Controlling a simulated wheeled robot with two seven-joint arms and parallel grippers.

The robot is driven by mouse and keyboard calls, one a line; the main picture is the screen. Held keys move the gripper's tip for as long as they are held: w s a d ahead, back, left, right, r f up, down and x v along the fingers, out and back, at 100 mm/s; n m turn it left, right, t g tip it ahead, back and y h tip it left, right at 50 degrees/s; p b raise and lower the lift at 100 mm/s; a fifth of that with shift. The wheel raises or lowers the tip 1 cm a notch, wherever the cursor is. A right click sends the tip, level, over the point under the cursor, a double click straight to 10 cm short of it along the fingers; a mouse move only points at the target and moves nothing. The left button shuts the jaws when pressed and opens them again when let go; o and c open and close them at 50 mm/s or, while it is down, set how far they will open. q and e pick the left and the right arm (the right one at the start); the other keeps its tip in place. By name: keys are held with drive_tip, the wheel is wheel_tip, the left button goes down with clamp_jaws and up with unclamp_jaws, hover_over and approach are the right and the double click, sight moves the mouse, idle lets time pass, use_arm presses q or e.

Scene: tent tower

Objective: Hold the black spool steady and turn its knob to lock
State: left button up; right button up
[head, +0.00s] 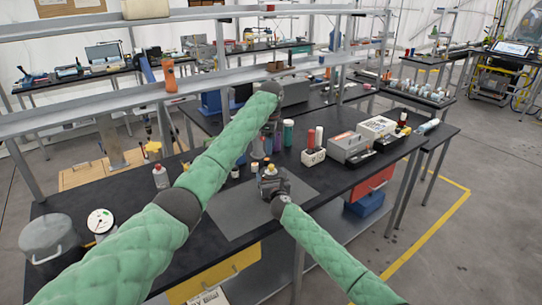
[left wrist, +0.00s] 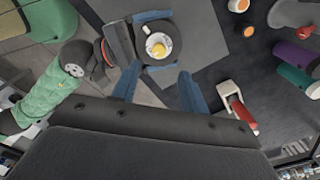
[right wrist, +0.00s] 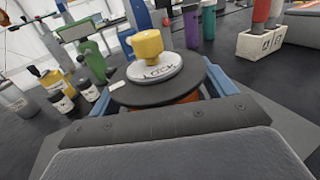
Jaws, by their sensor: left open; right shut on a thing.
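The black spool (right wrist: 128,92) sits upright between the fingers of my right gripper (head: 273,184), which is shut on it from the side. On the spool's top is a white disc (right wrist: 155,70) marked LOCK, with a yellow knob (right wrist: 146,44) standing up from it. In the left wrist view the spool (left wrist: 176,38) shows from above with the knob (left wrist: 158,48) at its centre. My left gripper (left wrist: 158,84) is open and empty, its blue fingers apart and pointing toward the spool, not around the knob. The spool's lower part is mostly hidden.
The spool is over a grey mat (head: 232,207) on the black bench. A white block with red and white cylinders (head: 313,158) and grey boxes (head: 349,148) stand to the right. Bottles (head: 160,177) and a round gauge (head: 101,221) are to the left.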

use_arm(q)
drive_tip(key=shift+r, duration=1.75)
use_arm(e)
drive_tip(key=o, duration=1.4)
drive_tip(key=shift+c, duration=0.2)
drive_tip(key=shift+f, duration=0.1)
